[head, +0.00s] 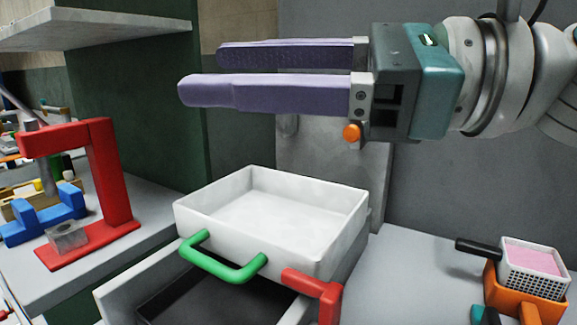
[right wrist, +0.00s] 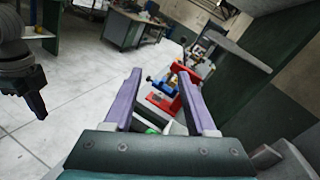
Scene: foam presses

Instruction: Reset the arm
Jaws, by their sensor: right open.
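My right gripper (head: 202,73) reaches in from the upper right in the head view. Its two long purple fingers point left and are spread apart, with nothing between them. It hangs in the air above and behind the white tray (head: 230,222), touching nothing that I can see. In the right wrist view the same gripper (right wrist: 160,72) is open and empty, with the red press beyond its fingertips.
The tray has a green handle (head: 222,262) and stands above an open drawer. A red press (head: 110,175) and blue block (head: 42,215) stand left. A white basket of pink foam (head: 534,262) sits right. A grey shelf (head: 95,28) juts out upper left.

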